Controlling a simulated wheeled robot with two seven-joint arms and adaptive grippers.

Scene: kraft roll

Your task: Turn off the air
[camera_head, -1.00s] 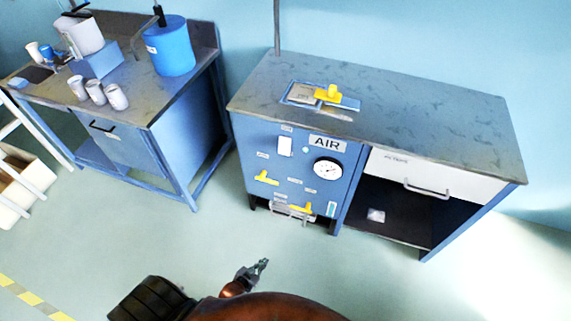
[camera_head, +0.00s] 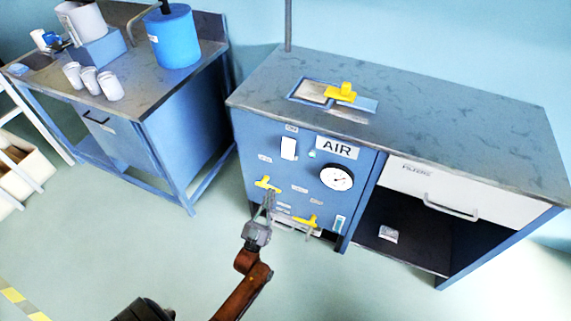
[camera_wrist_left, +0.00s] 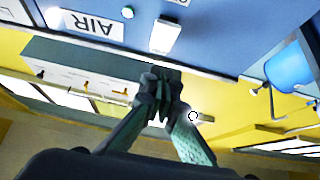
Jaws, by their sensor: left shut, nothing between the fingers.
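The blue AIR panel (camera_head: 253,150) is the front of the bench. It carries an AIR label (camera_head: 339,148), a round gauge (camera_head: 337,177), a white rectangular plate (camera_head: 289,148) and two yellow handles, one at upper left (camera_head: 265,182) and one lower right (camera_head: 306,221). My left gripper (camera_head: 270,194) is shut and empty, appearing just beside the upper-left handle; contact cannot be told. In the left wrist view, the gripper (camera_wrist_left: 160,80) shows with the label (camera_wrist_left: 85,24) upside down. My right gripper is out of view.
A white drawer (camera_head: 440,186) and an open shelf (camera_head: 415,250) are right of the panel. A second bench (camera_head: 130,85) at left holds a blue canister (camera_head: 174,38) and white cups (camera_head: 90,78). The floor in front is clear.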

